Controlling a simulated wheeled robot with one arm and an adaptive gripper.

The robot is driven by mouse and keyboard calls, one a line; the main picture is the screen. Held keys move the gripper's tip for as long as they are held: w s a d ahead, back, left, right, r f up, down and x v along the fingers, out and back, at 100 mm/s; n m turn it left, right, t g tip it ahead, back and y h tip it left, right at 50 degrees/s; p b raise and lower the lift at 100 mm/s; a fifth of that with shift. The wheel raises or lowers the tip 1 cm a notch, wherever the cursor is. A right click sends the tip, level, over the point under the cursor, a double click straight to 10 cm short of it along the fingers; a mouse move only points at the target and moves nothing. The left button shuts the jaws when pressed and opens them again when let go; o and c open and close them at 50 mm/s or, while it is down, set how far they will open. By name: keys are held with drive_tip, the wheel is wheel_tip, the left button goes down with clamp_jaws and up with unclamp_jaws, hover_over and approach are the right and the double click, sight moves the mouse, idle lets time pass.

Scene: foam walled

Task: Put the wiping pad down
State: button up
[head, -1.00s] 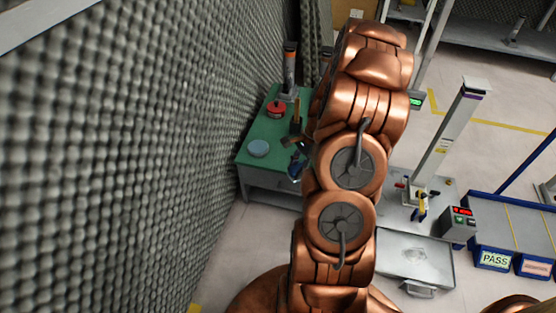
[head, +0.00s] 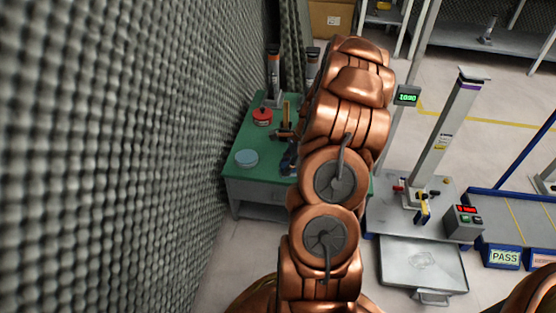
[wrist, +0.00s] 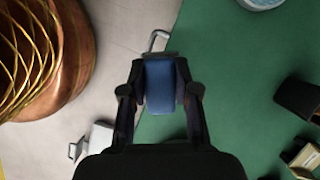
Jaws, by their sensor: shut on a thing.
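The wiping pad is a blue block (wrist: 160,86), held between the two dark fingers of my gripper (wrist: 160,84) in the wrist view. My gripper is shut on it, above the edge of the green-topped table (wrist: 215,75). I cannot tell whether the pad touches the table. In the head view my gripper (head: 289,158) is a small dark shape near the table's right part, partly hidden by my copper arm. The green table (head: 270,150) stands against the foam wall.
A light blue disc (head: 246,157) and a red round container (head: 262,116) stand on the table. Dark items (wrist: 298,98) lie to the right in the wrist view. The foam wall (head: 120,150) is close on the left. A press stand (head: 440,140) stands right of my arm.

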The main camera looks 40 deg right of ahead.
drive_tip(key=w+d, duration=0.1)
drive_tip(key=w, duration=0.1)
drive_tip(key=w+d+b, duration=0.1)
drive_tip(key=w, duration=0.2)
drive_tip(key=w+d+f+b, duration=0.1)
drive_tip(key=w, duration=0.1)
drive_tip(key=shift+w+d, duration=0.35)
drive_tip(key=shift+w, duration=0.05)
wheel_tip(320, 180, down, 4)
drive_tip(key=b, duration=0.2)
drive_tip(key=shift+r+b, duration=0.25)
drive_tip(key=shift+b, duration=0.1)
drive_tip(key=shift+r, duration=0.1)
drive_tip(key=shift+p, duration=0.3)
drive_tip(key=o, duration=1)
